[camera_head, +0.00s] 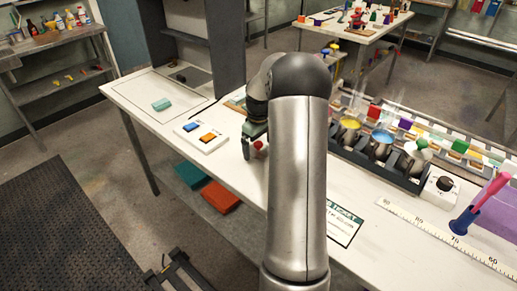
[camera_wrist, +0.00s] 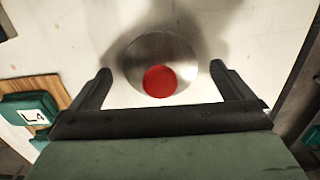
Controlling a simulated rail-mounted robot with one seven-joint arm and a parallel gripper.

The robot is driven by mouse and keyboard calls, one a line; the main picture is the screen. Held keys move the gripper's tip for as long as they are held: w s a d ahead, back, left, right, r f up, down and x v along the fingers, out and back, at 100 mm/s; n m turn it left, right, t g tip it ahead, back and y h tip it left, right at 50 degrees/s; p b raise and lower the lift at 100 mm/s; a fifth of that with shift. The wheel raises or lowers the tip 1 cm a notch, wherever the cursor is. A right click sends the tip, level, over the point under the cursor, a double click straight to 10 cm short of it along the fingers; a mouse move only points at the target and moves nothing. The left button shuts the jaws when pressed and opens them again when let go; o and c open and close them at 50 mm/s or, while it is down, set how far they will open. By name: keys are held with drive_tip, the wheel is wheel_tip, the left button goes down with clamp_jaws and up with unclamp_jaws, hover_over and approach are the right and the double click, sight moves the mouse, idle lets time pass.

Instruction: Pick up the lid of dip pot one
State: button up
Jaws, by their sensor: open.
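A round silver lid (camera_wrist: 140,55) with a red knob (camera_wrist: 160,81) lies on the white bench top in the wrist view. The red knob also shows in the head view (camera_head: 258,145), beside my gripper; my arm hides much of that area. My gripper (camera_wrist: 160,72) is open above the lid, with one finger on each side of it and nothing held. The knob sits about midway between the fingers. Whether a pot is under the lid cannot be told.
A green block marked L4 (camera_wrist: 30,115) sits on a wooden board (camera_wrist: 52,92) to the left in the wrist view. In the head view, a dark rack (camera_head: 372,160) holds pots with yellow, blue and white contents. A white tray (camera_head: 193,141) with coloured blocks stands left of my gripper.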

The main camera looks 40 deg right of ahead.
drive_tip(key=shift+c, duration=0.3)
drive_tip(key=c, duration=1)
drive_tip(key=shift+r, duration=0.15)
